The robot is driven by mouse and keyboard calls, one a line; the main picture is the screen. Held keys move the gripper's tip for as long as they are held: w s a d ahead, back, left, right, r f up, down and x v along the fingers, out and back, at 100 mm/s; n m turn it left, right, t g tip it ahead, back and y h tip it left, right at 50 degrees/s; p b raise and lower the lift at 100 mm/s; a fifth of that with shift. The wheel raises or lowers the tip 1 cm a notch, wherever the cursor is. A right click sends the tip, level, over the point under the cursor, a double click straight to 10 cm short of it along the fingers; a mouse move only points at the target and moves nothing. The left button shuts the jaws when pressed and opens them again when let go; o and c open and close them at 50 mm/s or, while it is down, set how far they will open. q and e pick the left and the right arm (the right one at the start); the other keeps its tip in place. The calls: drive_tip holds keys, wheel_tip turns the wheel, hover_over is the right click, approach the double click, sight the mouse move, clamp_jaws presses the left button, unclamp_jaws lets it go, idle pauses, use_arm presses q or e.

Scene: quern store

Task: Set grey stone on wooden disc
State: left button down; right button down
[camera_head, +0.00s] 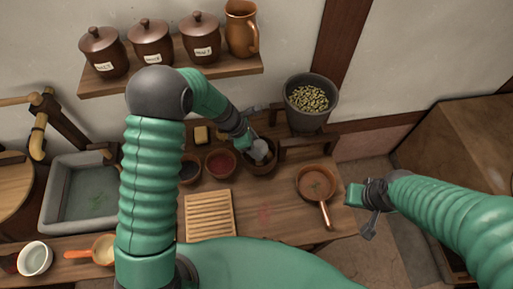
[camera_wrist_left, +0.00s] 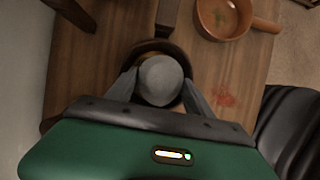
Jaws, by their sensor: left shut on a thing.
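The grey stone (camera_head: 260,149) is rounded and smooth. It also shows in the left wrist view (camera_wrist_left: 160,80), between the two fingers of my left gripper (camera_wrist_left: 158,88). My left gripper (camera_head: 256,147) is shut on it, over or inside a dark brown round bowl (camera_head: 262,170) on the bench. The bowl's rim (camera_wrist_left: 150,45) curves behind the stone; I cannot tell whether the stone touches it. A round wooden disc (camera_head: 12,190) shows at the left edge, partly cut off. My right gripper (camera_head: 368,208) hangs right of the bench, its fingers too small to judge.
A brown pan (camera_head: 316,183) lies right of the bowl, and a slatted wooden board (camera_head: 208,214) in front. Red (camera_head: 221,163) and dark (camera_head: 189,170) bowls stand to the left. A grey bucket of pods (camera_head: 309,104) stands behind. A stone sink (camera_head: 85,192) is at left.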

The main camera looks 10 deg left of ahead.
use_arm(q)
drive_tip(key=f, duration=0.2)
drive_tip(key=w+f, duration=0.1)
drive_tip(key=f, duration=0.1)
drive_tip(key=shift+d, duration=0.1)
drive_tip(key=shift+s+r, duration=0.1)
drive_tip(key=c, duration=0.8)
unclamp_jaws()
drive_tip(key=shift+s, duration=0.1)
drive_tip(key=shift+o, duration=0.7)
drive_tip(key=v, duration=1.1)
drive_tip(key=s+a+r+m+y, duration=0.2)
drive_tip(key=s+m, duration=0.6)
drive_tip(key=m, duration=0.3)
drive_tip(key=s+a+r+m+y, duration=0.2)
drive_tip(key=s+r+m, duration=0.1)
drive_tip(key=s+m, duration=0.5)
drive_tip(key=m, duration=0.3)
drive_tip(key=shift+a+r+t, duration=0.2)
drive_tip(key=shift+a+t, duration=0.05)
drive_tip(key=shift+t, duration=0.15)
